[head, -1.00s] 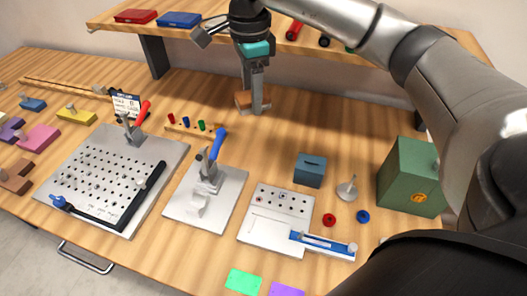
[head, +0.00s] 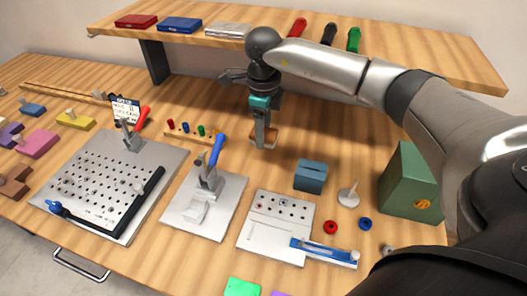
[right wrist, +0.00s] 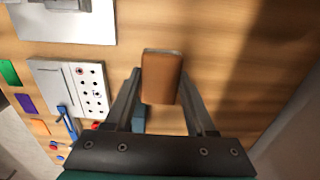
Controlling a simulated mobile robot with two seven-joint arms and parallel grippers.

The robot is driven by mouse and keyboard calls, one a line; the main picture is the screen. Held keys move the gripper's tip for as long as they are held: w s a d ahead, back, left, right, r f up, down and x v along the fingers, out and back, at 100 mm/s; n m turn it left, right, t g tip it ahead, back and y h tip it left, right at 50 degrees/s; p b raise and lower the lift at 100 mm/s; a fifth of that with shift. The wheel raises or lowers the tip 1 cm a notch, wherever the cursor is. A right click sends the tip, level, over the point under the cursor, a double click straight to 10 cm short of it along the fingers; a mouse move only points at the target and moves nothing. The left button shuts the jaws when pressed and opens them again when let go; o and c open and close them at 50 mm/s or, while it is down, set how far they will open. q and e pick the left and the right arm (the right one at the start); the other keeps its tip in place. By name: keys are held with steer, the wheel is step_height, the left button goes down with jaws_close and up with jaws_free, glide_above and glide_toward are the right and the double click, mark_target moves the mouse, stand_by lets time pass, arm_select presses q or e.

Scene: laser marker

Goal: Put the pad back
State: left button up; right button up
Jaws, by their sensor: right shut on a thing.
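My right gripper (head: 264,136) is shut on a small brown block-like pad (head: 271,136), above the wooden bench behind the blue-grey slotted box. In the right wrist view the pad (right wrist: 161,77) sits between the two fingertips (right wrist: 160,88); its far side is hidden. In the head view the front finger covers part of it. I cannot tell whether the pad touches the bench. My left gripper is not in view.
The blue-grey box (head: 310,176), a green box (head: 410,182) and a metal spindle (head: 348,195) stand to the right. A clamp with a blue handle (head: 216,150) and a perforated plate (head: 90,215) lie left. A shelf (head: 200,40) hangs above. Bare bench surrounds the pad.

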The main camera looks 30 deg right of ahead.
mark_target(263, 160)
steer(key=shift+f+b, duration=0.4)
steer(key=shift+f, duration=3)
steer(key=shift+f, duration=0.15)
steer(key=o, duration=1.3)
steer(key=shift+r, duration=0.25)
step_height(263, 160, up, 12)
steer(key=shift+f+p, duration=0.1)
steer(key=shift+p, duration=0.65)
